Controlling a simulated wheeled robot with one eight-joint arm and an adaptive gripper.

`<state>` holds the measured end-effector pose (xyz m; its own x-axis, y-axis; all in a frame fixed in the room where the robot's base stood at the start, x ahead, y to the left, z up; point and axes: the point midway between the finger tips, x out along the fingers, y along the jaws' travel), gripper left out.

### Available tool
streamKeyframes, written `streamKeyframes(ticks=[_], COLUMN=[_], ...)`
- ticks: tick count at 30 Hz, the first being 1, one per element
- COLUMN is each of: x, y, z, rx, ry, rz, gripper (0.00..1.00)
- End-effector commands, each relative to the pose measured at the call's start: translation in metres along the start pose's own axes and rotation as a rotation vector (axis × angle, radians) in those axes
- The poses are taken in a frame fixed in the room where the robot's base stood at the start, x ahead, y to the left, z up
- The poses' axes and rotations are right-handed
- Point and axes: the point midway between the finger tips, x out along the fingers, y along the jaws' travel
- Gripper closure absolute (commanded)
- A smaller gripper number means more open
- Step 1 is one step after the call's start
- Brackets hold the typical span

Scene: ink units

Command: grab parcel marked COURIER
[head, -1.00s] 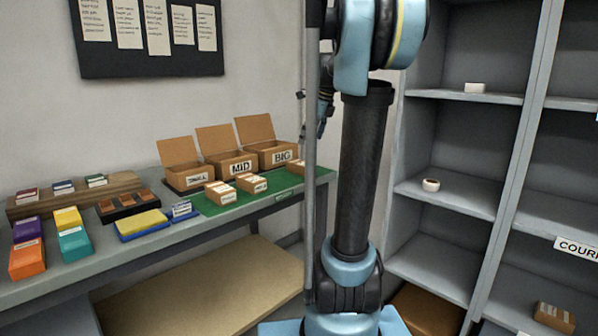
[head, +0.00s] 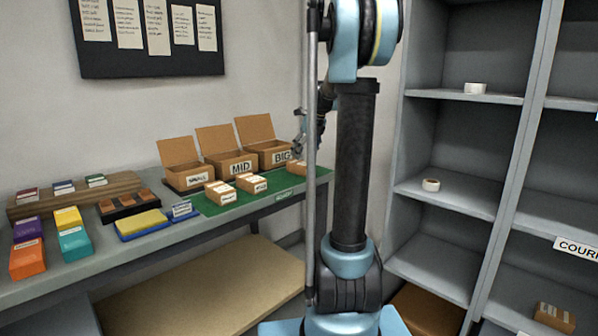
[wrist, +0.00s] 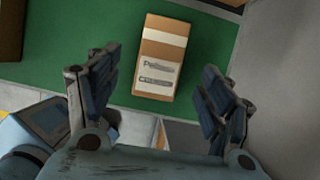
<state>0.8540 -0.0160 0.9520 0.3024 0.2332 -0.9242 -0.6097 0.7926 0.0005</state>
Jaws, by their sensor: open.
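A brown parcel (wrist: 158,60) with a white label lies on the green mat (wrist: 60,45) in the wrist view. In the head view my gripper (head: 299,146) is above the far right end of the mat, near a small parcel (head: 298,168) partly hidden by my arm. Other small parcels (head: 220,192) (head: 251,183) lie further left on the mat.
Open boxes marked MID (head: 236,168) and BIG (head: 282,157), plus a smaller one (head: 190,178), stand behind the parcels. Coloured boxes (head: 75,243) fill the bench's left. A shelf label reading COURI (head: 575,246), cut off, is at right, above a brown box (head: 555,318).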

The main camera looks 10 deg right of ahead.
Motion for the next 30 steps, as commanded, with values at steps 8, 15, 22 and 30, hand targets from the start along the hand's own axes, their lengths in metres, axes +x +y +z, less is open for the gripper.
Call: streamKeyframes(ticks=[8,15,22,30], x=[0.020,0.050,0.068,0.069], y=[0.000,-0.001,-0.001,-0.001], z=[0.000,-0.002,-0.002,-0.002], rx=[-0.001,-0.001,-0.001,-0.001], ry=[0.000,0.000,0.000,0.000], rz=[0.000,0.000,0.000,0.000], gripper=[0.27,0.27,0.27,0.27])
